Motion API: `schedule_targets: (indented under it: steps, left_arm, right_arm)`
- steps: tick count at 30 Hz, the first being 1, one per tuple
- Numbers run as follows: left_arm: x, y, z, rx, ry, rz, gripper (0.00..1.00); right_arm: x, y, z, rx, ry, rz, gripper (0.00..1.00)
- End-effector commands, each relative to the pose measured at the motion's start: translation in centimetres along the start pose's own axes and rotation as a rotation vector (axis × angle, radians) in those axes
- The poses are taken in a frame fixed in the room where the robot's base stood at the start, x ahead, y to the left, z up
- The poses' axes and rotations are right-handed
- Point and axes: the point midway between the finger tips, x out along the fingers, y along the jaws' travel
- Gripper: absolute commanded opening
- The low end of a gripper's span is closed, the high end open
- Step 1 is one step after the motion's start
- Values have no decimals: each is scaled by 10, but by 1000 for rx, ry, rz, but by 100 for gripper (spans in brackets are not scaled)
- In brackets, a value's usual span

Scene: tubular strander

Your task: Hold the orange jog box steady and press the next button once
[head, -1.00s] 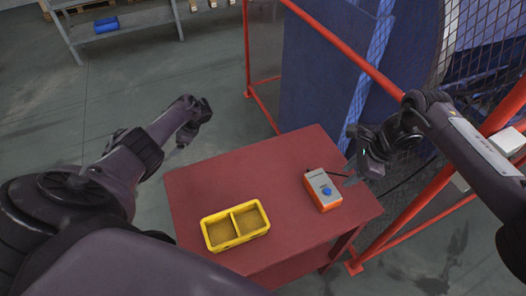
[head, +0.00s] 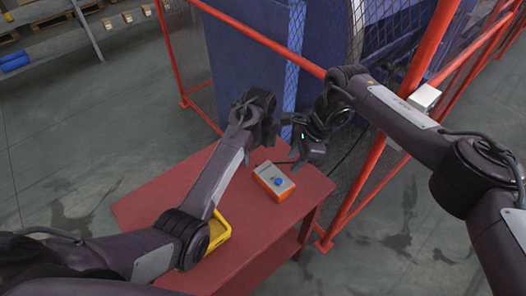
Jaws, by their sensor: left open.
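The orange jog box (head: 266,186) lies on the red table, with a grey top face and a round blue button (head: 280,181). A dark cable leaves its far end. My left gripper (head: 262,138) is above the table just beyond the box, open and apart from it. My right gripper (head: 296,158) is close by on the right, above the box's far end. Its fingers are dark and small, so I cannot tell whether they are open. The two grippers are close together in the picture. Neither visibly holds the box.
The red table (head: 150,205) has bare room at its left and front. A yellow two-part tray (head: 218,232) is mostly hidden behind my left arm. A red-framed mesh fence (head: 262,38) and blue machinery stand behind the table. A shelf is at the far upper left.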

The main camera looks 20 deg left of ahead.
Motion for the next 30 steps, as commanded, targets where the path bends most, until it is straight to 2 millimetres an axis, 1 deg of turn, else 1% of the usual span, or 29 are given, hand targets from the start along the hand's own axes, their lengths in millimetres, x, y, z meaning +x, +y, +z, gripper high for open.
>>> schedule_targets:
  steps: [1, 5, 8, 15, 19, 24, 30]
  left_arm:
    - [-1, -1, -8, 21, 14, -2, 91]
    - [4, 0, -17, 47, 28, 2, 91]
    - [16, 0, -18, 49, 29, 5, 91]
    - [53, 0, -18, 48, 27, 5, 91]
    - [68, 0, -19, 47, 28, 4, 91]
    - [76, 0, -19, 49, 26, 3, 91]
    - [76, 0, -18, 48, 26, 2, 91]
  right_arm:
    - [0, 0, 0, 0, 0, 0, 36]
    - [0, 0, 0, 0, 0, 0, 36]
    - [0, 0, 0, 0, 0, 0, 36]
    - [0, 0, 0, 0, 0, 0, 36]
    - [0, 0, 0, 0, 0, 0, 36]
    - [0, 0, 0, 0, 0, 0, 36]
    - [0, 0, 0, 0, 0, 0, 36]
